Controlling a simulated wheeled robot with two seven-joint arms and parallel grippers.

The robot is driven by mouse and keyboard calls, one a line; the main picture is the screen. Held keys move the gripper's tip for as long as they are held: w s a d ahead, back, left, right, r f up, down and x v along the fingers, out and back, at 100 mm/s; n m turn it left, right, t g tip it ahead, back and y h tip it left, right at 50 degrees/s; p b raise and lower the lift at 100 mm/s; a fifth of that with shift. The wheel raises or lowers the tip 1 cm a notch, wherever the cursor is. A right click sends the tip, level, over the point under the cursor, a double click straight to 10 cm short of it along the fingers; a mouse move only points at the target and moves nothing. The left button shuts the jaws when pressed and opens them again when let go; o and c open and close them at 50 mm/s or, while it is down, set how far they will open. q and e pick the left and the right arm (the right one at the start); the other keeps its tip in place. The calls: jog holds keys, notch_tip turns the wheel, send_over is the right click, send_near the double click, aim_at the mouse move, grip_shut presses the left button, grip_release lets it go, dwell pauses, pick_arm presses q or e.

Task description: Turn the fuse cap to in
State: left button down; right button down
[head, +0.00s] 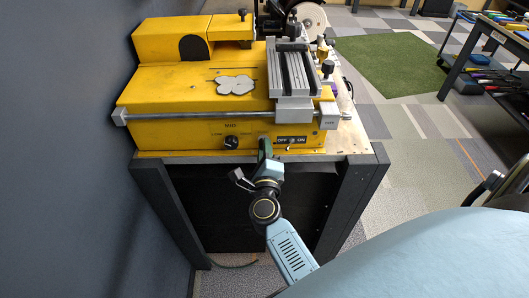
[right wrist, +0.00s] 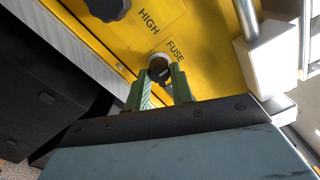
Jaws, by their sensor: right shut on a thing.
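The fuse cap (right wrist: 158,70) is a small dark round cap on the yellow front panel, below the FUSE label, with a pale ring around it. My right gripper (right wrist: 160,76) has its two green fingers on either side of the cap and is shut on it. In the head view my right gripper (head: 265,147) reaches up to the front panel of the yellow machine (head: 180,134), just left of the OFF/ON switch plate. It hides the cap there. My left gripper is not in view.
A black knob (head: 231,142) sits left of the gripper on the same panel. A metal rail (head: 190,117) runs across the front above it. The machine stands on a dark-framed bench (head: 165,205), with a grey wall close at left.

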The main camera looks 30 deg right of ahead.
jog(key=shift+m, duration=0.3)
jog(key=c, duration=1.2)
grip_release()
jog(key=v, duration=1.3)
jog(key=shift+s, duration=0.25)
